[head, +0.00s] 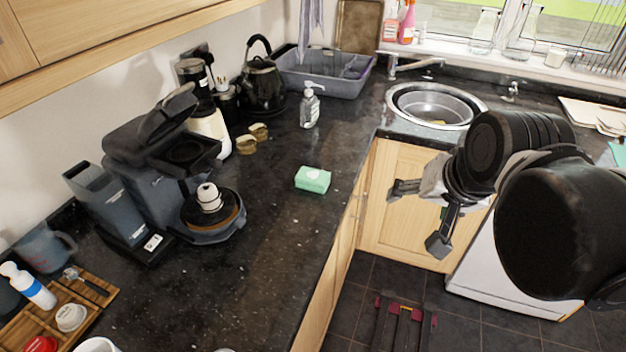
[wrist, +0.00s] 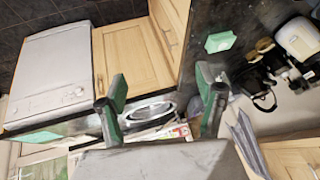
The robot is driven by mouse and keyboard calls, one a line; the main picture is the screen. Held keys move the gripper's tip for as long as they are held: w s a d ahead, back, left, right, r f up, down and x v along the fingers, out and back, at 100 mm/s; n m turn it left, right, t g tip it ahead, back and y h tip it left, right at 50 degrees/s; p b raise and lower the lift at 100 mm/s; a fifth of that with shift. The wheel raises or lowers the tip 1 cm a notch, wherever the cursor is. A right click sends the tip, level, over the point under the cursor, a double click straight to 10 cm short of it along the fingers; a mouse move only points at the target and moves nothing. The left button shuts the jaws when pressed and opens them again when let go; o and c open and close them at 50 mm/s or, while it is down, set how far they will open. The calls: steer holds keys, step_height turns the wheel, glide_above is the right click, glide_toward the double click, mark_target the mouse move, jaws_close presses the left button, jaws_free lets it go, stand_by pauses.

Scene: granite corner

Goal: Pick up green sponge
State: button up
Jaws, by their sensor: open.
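The green sponge (head: 313,179) is a small mint-green block lying flat on the dark granite counter, near its front edge. It also shows in the wrist view (wrist: 220,41), at the upper right, beyond the fingers. My gripper (head: 420,214) is open and empty. In the head view it is right of the sponge, over the floor in front of the cabinets, and clear of the sponge. In the wrist view its two fingers (wrist: 163,100) stand wide apart with nothing held between them.
A coffee machine (head: 165,165) stands left of the sponge. A soap bottle (head: 310,105), a black kettle (head: 263,82) and a grey basin (head: 325,75) are behind it. A round sink (head: 434,104) is at the back right. The counter around the sponge is clear.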

steer(key=w+a+r+m+g+y, duration=0.1)
steer(key=w+a+m, duration=0.2)
steer(key=w+m, duration=0.3)
steer(key=w+a+m+g+y, duration=0.1)
steer(key=w+a+m, duration=0.15)
steer(key=w, duration=0.55)
steer(key=m+g+y, duration=0.2)
steer(key=m+g, duration=0.1)
steer(key=m, duration=0.7)
glide_toward(316, 175)
steer(key=x, duration=0.5)
steer(key=shift+w+f, duration=0.25)
steer(key=shift+s+p+x, duration=0.15)
steer(key=shift+p+x, duration=0.1)
steer(key=shift+x, duration=1.05)
steer(key=shift+s+p+x, duration=0.15)
steer(key=shift+p+x, duration=0.1)
steer(key=shift+x, duration=1.05)
steer(key=shift+a, duration=0.1)
steer(key=c, duration=1.1)
steer(key=shift+r, duration=0.1)
